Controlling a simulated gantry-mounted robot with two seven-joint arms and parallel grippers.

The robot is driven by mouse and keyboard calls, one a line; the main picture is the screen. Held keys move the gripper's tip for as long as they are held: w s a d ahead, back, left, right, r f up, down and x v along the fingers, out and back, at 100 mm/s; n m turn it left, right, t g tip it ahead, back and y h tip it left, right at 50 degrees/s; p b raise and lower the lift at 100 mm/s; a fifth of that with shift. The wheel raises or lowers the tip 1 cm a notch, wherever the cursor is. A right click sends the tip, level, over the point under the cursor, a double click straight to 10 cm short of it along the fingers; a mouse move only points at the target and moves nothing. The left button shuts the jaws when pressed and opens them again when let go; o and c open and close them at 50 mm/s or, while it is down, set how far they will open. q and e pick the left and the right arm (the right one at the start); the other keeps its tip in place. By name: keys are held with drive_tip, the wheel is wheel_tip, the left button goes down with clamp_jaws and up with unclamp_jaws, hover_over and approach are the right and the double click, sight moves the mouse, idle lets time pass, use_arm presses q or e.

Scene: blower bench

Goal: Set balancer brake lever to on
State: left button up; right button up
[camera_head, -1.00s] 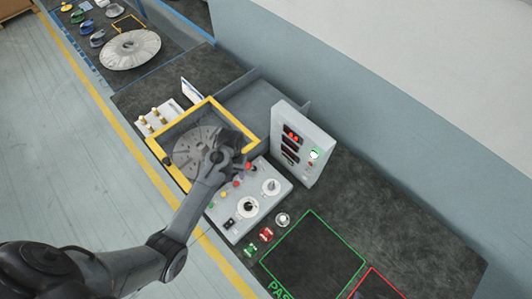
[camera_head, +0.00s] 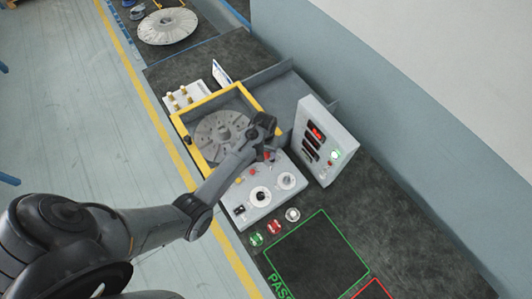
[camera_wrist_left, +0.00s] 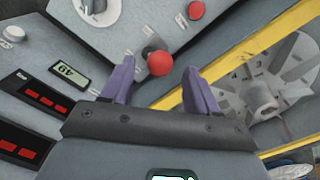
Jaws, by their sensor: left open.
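The brake lever's red ball knob (camera_wrist_left: 159,63) stands up from the sloping grey control panel (camera_head: 240,204) in the left wrist view. Its dark base shows behind the ball. In the head view the knob (camera_head: 268,156) is a small red spot just below the gripper, partly covered. My left gripper (camera_wrist_left: 160,78) is open, with its two purple fingers on either side of the ball in the picture. I cannot tell whether the ball is between them in depth. In the head view the left gripper (camera_head: 266,140) is over the panel's upper edge. The lever's markings are too small to read.
A yellow-framed well holds a finned disc (camera_head: 222,135) beside the panel. A grey display box (camera_head: 327,145) with red digits stands close to the right of the gripper. The panel has a black-centred dial (camera_head: 260,195) and buttons. Green and red outlined areas lie in front.

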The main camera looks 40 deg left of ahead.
use_arm(q)
drive_tip(key=shift+f, duration=1.2)
clamp_jaws()
